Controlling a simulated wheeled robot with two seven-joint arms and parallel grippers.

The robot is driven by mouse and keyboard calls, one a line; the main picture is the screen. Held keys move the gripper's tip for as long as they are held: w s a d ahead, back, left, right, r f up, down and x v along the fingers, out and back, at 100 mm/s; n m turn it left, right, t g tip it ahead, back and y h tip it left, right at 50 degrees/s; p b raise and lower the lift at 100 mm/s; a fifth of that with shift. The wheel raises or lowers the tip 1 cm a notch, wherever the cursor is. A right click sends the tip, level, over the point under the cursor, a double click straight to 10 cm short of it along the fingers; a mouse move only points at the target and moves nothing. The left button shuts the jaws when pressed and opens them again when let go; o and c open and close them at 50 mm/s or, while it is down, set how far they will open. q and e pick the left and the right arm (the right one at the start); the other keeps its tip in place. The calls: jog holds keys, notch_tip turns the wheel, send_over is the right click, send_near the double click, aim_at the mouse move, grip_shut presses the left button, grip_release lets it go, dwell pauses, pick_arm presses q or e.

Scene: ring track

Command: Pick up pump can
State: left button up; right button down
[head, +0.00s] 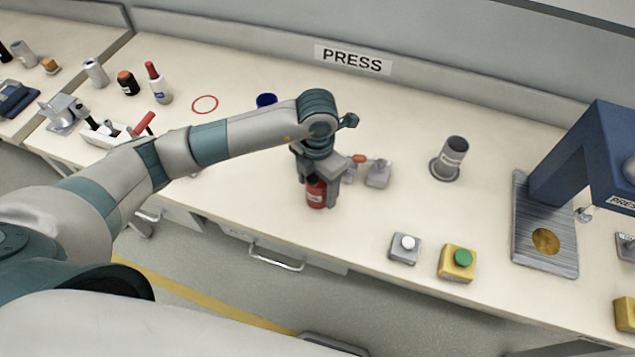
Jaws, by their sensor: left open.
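A red can (316,194) with a pale label, which I take for the pump can, stands on the bench near its front edge. My left gripper (323,176) is directly above and around its upper part, pointing down, with its jaws open. The gripper hides the can's top, and I cannot tell whether the fingers touch it. A thin part with an orange tip (358,158) sticks out to the right behind the gripper; I cannot tell whether it belongs to the can. My right gripper is not in view.
A small grey block (378,174) stands close right of the gripper. Bottles (159,84) stand at the left, near a red ring (205,104).

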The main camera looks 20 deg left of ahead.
pick_arm(q)
jog(key=shift+f, duration=0.75)
jog(key=shift+c, duration=0.6)
jog(key=c, duration=1.1)
jog(key=shift+r, duration=0.1)
